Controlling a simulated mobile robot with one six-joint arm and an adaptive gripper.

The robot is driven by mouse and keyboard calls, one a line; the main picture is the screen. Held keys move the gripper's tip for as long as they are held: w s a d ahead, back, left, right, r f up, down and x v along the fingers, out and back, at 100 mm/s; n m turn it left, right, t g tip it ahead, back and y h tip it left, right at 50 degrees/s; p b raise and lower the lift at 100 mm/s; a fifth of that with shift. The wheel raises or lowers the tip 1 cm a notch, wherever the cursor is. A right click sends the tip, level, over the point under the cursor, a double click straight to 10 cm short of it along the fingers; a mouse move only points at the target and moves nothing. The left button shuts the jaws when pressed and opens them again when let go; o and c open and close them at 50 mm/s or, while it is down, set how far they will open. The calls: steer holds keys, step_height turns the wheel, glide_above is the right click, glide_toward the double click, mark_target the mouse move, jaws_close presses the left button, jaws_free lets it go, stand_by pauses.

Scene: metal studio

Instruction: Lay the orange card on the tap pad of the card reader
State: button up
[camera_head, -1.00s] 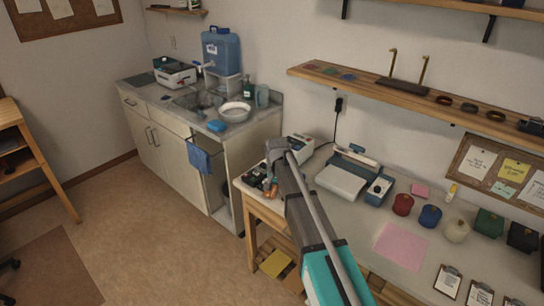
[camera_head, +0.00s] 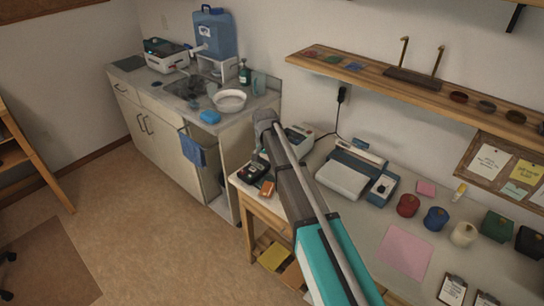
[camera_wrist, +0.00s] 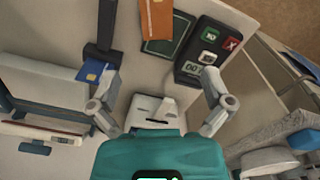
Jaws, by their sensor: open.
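The orange card (camera_wrist: 157,20) lies at the top of the wrist view, across the left part of a dark green outlined pad (camera_wrist: 170,45). It also shows in the head view (camera_head: 268,188), at the left end of the bench. The card reader (camera_wrist: 206,50), dark with green and red keys and a small display, sits right of the pad; whether they are one piece is unclear. My gripper (camera_wrist: 160,94) is open, its fingers wide apart with nothing held. It is clear of the card.
A blue card (camera_wrist: 92,72) sits by a black stand (camera_wrist: 104,35) near my left finger. A white machine (camera_wrist: 153,108) stands beyond the fingers. A scale (camera_head: 343,178), spools and a pink sheet (camera_head: 404,250) occupy the bench to the right.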

mark_target(268, 189)
steer(key=shift+w+d, duration=0.15)
steer(key=shift+d, duration=0.1)
steer(key=shift+f, duration=0.1)
step_height(268, 189, down, 14)
steer(key=b, duration=1.3)
steer(key=shift+r+b, duration=0.25)
steer(key=shift+b, duration=0.1)
stand_by(0.3)
jaws_close()
stand_by(0.4)
